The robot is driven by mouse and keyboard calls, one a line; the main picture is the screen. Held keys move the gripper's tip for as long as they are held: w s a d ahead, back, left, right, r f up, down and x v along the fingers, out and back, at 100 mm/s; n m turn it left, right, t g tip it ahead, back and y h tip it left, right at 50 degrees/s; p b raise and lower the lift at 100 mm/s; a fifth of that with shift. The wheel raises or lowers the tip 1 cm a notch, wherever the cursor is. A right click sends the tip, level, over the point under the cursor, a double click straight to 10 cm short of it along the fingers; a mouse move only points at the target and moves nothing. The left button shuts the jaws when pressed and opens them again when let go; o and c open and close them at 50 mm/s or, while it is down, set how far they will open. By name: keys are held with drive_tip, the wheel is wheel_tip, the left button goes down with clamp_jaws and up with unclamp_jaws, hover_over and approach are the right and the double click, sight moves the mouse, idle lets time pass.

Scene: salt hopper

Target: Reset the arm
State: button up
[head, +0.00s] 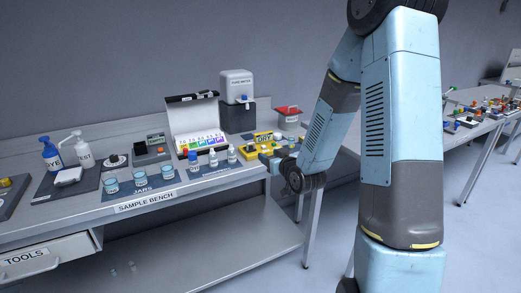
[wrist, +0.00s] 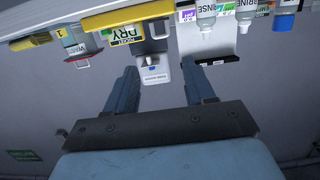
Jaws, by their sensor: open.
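My arm rises at the right of the head view and bends down toward the right end of the sample bench (head: 235,178). Its wrist end hangs near the bench's right edge in that view, and the fingers are hard to make out there. In the wrist view my gripper (wrist: 165,92) shows two dark fingers spread apart with nothing between them. The bench appears upside down in the wrist view, with the white pure water dispenser (wrist: 153,72) beyond the fingers.
The bench holds jars (head: 140,180), bottles (head: 213,158), a yellow DRY block (head: 258,152), a red-lidded container (head: 288,115) and a pH chart case (head: 197,120). A TOOLS drawer (head: 45,258) sticks out at left. Another cluttered table (head: 475,140) stands at right.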

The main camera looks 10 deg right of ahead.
drive_tip(key=s+d+r+m+g+h, duration=0.1)
drive_tip(key=s+d+r+g+h, duration=0.15)
drive_tip(key=s+r, duration=0.35)
drive_tip(key=s+d+r+g+h, duration=0.2)
drive_tip(key=s+r+g, duration=0.1)
drive_tip(key=s+r, duration=0.35)
drive_tip(key=s+r+m+g, duration=0.1)
drive_tip(key=s+r+g, duration=0.1)
drive_tip(key=s, duration=0.8)
drive_tip(key=s+r+m+g, duration=0.1)
drive_tip(key=s+r, duration=0.3)
drive_tip(key=s, duration=0.7)
drive_tip(key=shift+s+r+g, duration=0.15)
drive_tip(key=shift+r+g, duration=0.1)
drive_tip(key=shift+g, duration=0.4)
